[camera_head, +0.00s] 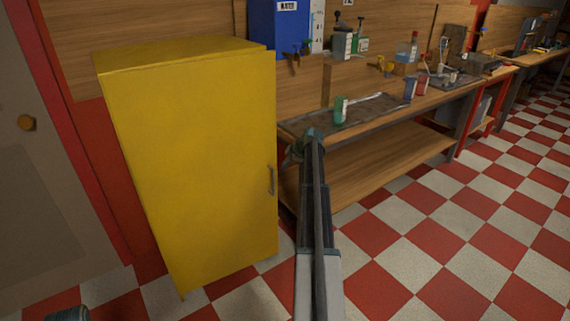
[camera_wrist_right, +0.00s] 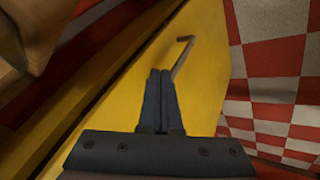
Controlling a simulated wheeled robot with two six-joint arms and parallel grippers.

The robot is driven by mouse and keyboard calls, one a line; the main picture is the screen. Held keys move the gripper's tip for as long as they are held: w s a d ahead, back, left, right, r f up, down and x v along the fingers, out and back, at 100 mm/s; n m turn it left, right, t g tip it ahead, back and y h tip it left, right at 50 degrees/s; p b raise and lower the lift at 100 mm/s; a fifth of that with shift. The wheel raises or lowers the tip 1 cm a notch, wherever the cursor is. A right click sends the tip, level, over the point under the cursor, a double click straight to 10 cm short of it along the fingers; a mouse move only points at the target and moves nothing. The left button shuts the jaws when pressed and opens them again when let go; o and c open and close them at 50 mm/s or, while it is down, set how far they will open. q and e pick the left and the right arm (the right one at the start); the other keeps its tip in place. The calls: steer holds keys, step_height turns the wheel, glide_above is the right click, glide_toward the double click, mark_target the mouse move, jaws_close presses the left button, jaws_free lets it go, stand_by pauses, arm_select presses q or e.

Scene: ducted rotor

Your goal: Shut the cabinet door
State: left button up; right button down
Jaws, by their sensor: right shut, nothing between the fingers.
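The yellow cabinet (camera_head: 190,160) stands at the left in the head view. Its door (camera_head: 205,185) looks flush with the front, with no clear gap showing there. The grey door handle (camera_head: 271,180) is near the door's right edge; in the right wrist view the handle (camera_wrist_right: 183,55) shows just beyond the fingertips. My right gripper (camera_head: 298,148) is to the right of the cabinet's front edge in the head view. In the right wrist view its fingers (camera_wrist_right: 160,73) are together and empty, in front of the yellow surface; contact cannot be told.
A wooden workbench (camera_head: 375,175) runs along the wall right of the cabinet, with a green can (camera_head: 340,109) and tools on it. A blue box (camera_head: 278,27) is on the wall behind. The red and white checkered floor (camera_head: 430,235) is clear at the right.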

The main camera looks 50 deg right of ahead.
steer(key=s+d+r+p, duration=0.2)
steer(key=s+r+p, duration=0.3)
steer(key=r, duration=0.1)
steer(key=m+t+h+b, duration=0.5)
steer(key=m+t+b, duration=0.6)
steer(key=b, duration=1.5)
glide_toward(267, 162)
steer(key=shift+m+g, duration=0.6)
steer(key=x, duration=0.4)
steer(key=r+x, duration=0.1)
steer(key=x, duration=0.1)
steer(key=shift+w+d, duration=0.1)
steer(key=shift+w, duration=0.3)
